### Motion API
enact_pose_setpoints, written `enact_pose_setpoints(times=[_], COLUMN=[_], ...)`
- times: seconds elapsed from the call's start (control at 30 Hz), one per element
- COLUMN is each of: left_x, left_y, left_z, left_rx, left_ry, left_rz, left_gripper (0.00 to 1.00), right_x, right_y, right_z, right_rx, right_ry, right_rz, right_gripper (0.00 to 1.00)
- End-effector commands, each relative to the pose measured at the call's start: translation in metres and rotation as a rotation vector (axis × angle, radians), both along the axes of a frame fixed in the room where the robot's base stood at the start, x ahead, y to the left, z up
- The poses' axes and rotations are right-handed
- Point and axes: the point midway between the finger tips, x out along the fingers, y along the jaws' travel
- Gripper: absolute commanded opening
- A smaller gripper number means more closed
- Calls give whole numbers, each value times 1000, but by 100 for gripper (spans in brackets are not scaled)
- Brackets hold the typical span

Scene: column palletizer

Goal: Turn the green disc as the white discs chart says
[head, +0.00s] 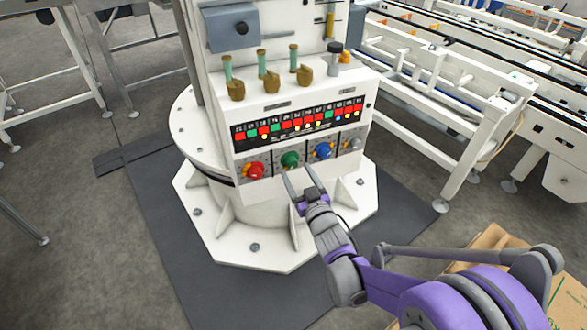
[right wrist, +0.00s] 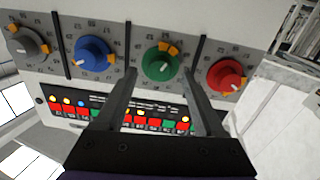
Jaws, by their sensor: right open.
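The green disc (head: 290,159) is a round knob on the lower panel of the white machine column, between a red and a blue knob. In the right wrist view, which is turned over, the green disc (right wrist: 157,66) has a pale pointer mark and orange marks at its rim. My right gripper (head: 300,179) is open and empty just below and in front of it. In the wrist view its fingers (right wrist: 160,82) point toward the disc, with a gap between them. No chart of white discs can be made out for certain. My left gripper is out of view.
Beside the green disc are a red knob (head: 255,170), a blue knob (head: 323,151) and a grey knob (head: 355,144). Above runs a black display strip (head: 298,122) with red and green cells and small lamps. Three green-and-brown levers (head: 269,76) stand on the ledge above.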

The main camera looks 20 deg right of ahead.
Motion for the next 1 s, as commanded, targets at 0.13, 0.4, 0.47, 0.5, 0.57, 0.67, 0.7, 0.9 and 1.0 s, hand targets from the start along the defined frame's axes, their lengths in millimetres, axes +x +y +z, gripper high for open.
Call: enact_pose_setpoints(times=[0.13,0.4,0.47,0.5,0.57,0.67,0.7,0.9,1.0], left_x=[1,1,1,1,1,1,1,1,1], left_y=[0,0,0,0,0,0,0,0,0], left_z=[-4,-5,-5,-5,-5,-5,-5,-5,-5], left_rx=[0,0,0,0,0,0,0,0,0], left_ry=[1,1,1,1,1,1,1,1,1], left_rz=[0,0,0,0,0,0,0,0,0], left_gripper=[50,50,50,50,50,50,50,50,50], right_x=[21,32,32,32,31,31,31,31,31], right_y=[2,3,3,3,3,3,2,2,2], right_z=[-1,0,0,0,0,0,0,0,0], right_rx=[2,0,0,1,1,1,1,1,1], right_ry=[0,0,0,0,0,1,1,1,1], right_rz=[0,0,0,0,0,0,0,0,0], right_gripper=[71,71,71,71,71,55,48,12,0])
